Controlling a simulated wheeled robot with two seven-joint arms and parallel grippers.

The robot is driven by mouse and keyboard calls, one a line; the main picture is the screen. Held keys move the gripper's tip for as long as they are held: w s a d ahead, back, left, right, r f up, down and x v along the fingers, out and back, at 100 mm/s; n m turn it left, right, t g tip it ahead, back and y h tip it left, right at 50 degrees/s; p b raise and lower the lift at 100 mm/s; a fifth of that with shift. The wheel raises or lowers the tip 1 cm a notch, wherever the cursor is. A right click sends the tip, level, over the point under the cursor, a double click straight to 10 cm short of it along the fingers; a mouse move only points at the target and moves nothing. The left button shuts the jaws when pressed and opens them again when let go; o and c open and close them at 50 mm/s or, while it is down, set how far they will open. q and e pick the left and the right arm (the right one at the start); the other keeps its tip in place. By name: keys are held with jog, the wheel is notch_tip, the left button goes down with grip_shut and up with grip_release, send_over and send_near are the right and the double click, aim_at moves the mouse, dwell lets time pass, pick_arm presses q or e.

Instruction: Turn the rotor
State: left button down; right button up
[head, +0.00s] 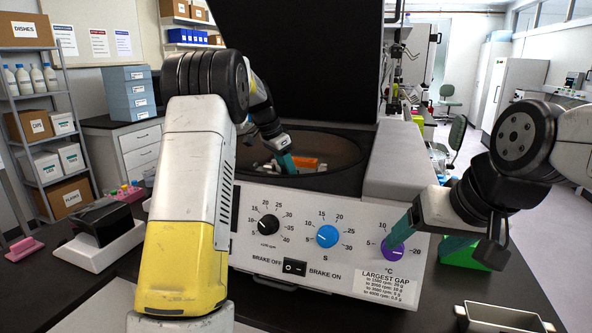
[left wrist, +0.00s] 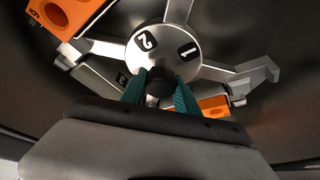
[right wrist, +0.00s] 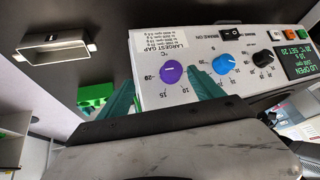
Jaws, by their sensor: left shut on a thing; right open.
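The centrifuge (head: 350,255) has its dark lid (head: 300,60) raised and its bowl open. In the left wrist view the silver rotor (left wrist: 195,45) has a numbered hub and arms carrying orange bucket inserts (left wrist: 70,15). My left gripper (left wrist: 160,85) is shut on the dark centre knob (left wrist: 160,90) of the rotor. In the head view the left gripper (head: 285,158) reaches down into the bowl. My right gripper (head: 425,238) is open at the front panel, by the purple °C dial (head: 393,246); that dial shows between its fingers in the right wrist view (right wrist: 172,73).
The panel has a black dial (head: 268,224), a blue dial (head: 327,236) and a brake switch (head: 294,268). The display (right wrist: 297,62) reads LID OPEN.

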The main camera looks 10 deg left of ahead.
pick_arm(q)
jog(key=n+t+y, duration=0.1)
jog(key=n, duration=0.3)
jog(key=n+y, duration=0.1)
jog(key=n, duration=0.3)
jog(key=shift+n+t+y, duration=0.3)
jog(key=shift+t+y, duration=0.1)
jog(key=n+y, duration=0.1)
jog(key=n, duration=0.3)
jog(key=shift+n+y, duration=0.3)
jog(key=shift+y, duration=0.1)
jog(key=n, duration=0.2)
jog(key=n+g+y, duration=0.1)
jog(key=n, duration=0.1)
jog(key=shift+n+y, duration=0.3)
jog(key=n+g+y, duration=0.1)
jog(key=n, duration=0.2)
jog(key=shift+n, duration=0.3)
jog(key=n, duration=0.2)
jog(key=n+g, duration=0.1)
jog(key=n, duration=0.1)
jog(key=shift+n+g+y, duration=0.3)
jog(key=n+g, duration=0.1)
jog(key=n, duration=0.2)
jog(key=shift+n, duration=0.3)
jog(key=shift+n+g, duration=0.9)
jog(key=shift+n, duration=0.9)
